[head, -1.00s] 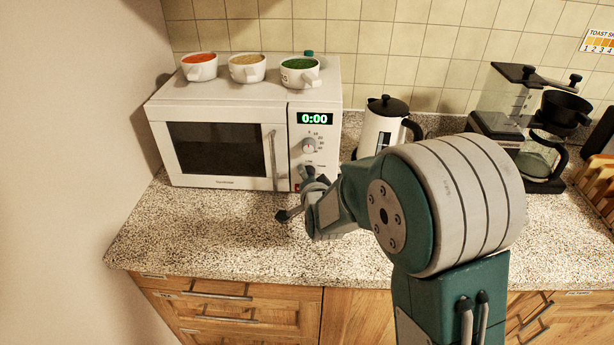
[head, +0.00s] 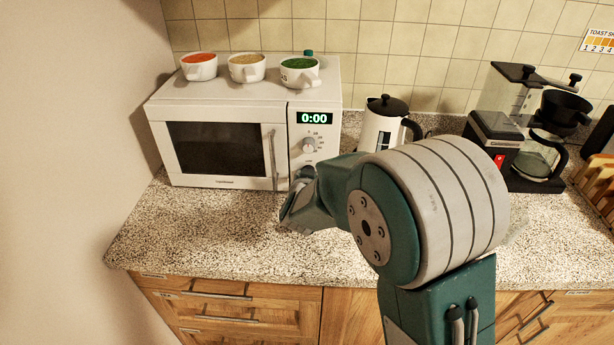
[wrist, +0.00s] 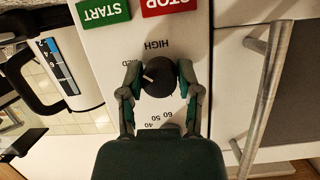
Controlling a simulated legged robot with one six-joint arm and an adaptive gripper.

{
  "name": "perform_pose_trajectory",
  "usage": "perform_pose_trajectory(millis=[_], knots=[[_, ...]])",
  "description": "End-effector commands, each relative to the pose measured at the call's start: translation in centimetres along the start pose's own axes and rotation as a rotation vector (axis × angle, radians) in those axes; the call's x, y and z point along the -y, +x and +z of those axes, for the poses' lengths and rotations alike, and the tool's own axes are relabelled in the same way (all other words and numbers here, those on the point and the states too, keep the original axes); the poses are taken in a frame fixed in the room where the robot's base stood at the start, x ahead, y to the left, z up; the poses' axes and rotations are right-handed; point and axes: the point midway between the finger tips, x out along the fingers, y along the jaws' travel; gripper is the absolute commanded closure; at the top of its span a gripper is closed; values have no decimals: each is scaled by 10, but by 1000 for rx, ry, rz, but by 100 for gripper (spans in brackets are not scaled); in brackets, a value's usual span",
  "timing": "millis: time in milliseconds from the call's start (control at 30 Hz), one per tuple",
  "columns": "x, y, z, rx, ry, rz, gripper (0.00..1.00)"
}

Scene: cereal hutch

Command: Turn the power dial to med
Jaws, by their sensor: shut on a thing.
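The white microwave (head: 158,112) stands at the back left of the counter. Its control panel shows 0:00 and an upper dial (head: 309,145). In the head view, my gripper (head: 302,180) is at the panel's lower part and hides the power dial.
Three bowls (head: 247,70) stand on the microwave. The door handle (wrist: 262,95) is close beside the panel in the wrist view. A white kettle (head: 381,130) and a coffee maker (head: 495,135) stand to the right. The front counter (head: 210,235) is clear.

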Motion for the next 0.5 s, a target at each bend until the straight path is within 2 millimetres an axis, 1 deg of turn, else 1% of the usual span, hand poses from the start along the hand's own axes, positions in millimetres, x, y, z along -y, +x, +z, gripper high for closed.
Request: perform_pose_trajectory(millis=[200, 500], knots=[[1, 0, -2, -11, -101, 35, 100], [2, 0, -3, -16, -159, 52, 100]])
